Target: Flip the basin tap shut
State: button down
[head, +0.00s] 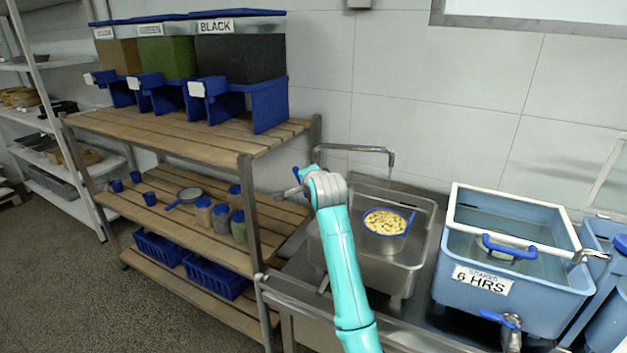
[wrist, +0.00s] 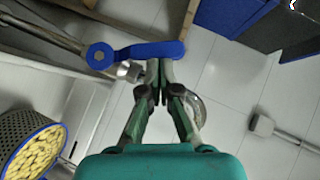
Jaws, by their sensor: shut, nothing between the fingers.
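The basin tap has a thin metal spout (head: 355,149) arching over the steel sink. Its blue lever (wrist: 150,51) lies across the upper middle of the wrist view, running right from a round pivot on the metal pipe (wrist: 45,32). In the head view only a bit of the blue lever shows, beside my arm's end. My gripper (wrist: 160,66) is shut and empty, with its fingertips right at the lever's underside in the picture; I cannot tell whether they touch. In the head view my wrist hides most of the gripper.
A blue-rimmed strainer of yellow beans (head: 385,222) sits in the steel sink (head: 424,225) below the spout. A blue soaking tub (head: 515,309) stands to the right. A wooden-slatted rack (head: 165,130) with bins stands close on the left.

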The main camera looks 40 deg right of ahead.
jog(key=w+a+f+n+g+h, duration=0.1)
jog(key=w+f+n+g, duration=0.3)
jog(key=g, duration=0.4)
jog(key=w+a+n, duration=0.1)
jog(key=w, duration=0.1)
jog(key=shift+w+a+g, duration=0.15)
jog(key=shift+w+g, duration=0.15)
jog(key=shift+g, duration=0.1)
jog(key=shift+f, duration=0.2)
dwell(0.4)
jog(key=shift+r, duration=0.1)
jog(key=w+d+r+v, duration=0.1)
jog(key=v, duration=1.2)
jog(key=shift+w+d+r, duration=0.15)
jog(key=shift+d+r, duration=0.1)
jog(key=shift+r, duration=0.15)
